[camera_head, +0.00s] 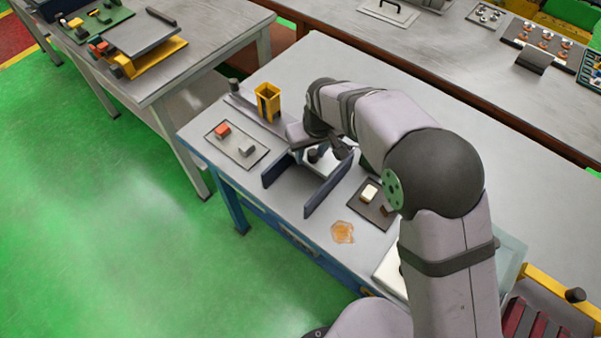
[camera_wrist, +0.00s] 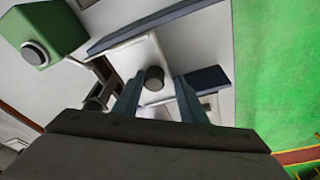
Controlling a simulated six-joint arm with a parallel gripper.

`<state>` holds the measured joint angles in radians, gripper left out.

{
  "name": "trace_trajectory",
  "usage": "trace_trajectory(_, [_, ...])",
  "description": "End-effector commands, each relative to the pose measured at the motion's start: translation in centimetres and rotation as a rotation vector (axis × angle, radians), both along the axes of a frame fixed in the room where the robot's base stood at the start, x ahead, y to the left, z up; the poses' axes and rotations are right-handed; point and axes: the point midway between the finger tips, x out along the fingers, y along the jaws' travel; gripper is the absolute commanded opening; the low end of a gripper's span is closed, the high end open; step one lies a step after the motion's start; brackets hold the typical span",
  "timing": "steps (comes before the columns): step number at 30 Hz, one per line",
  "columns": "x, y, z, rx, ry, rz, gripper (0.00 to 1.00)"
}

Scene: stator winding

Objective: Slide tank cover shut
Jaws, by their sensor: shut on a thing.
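The tank has two upright blue-grey walls (camera_head: 329,185) on the table, with bare surface between them. In the wrist view one wall (camera_wrist: 212,77) shows beside my fingers. The cover is a pale flat plate (camera_wrist: 130,58) with a short dark round knob (camera_wrist: 154,74) on it. The plate lies by the walls; my wrist hides much of it in the head view. My gripper (camera_wrist: 155,84) has its two blue-grey fingers on either side of the knob and is shut on it. How far the cover spans the tank cannot be told.
A tray (camera_head: 256,155) with a red block and a grey block lies left of the tank. A yellow container (camera_head: 268,101) stands behind it. A dark tray (camera_head: 380,212) with a pale block and an orange patch (camera_head: 342,232) lie to the right and front.

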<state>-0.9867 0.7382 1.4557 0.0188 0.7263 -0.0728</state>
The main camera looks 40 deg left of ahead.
Motion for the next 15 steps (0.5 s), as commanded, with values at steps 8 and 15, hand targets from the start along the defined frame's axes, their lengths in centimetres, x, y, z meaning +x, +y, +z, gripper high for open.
trace_trajectory(8, [0.8, -1.0, -1.5, -0.035, 0.019, 0.002, 0.26])
trace_trajectory(15, [1.8, -1.0, -1.6, -0.035, 0.019, 0.002, 0.26])
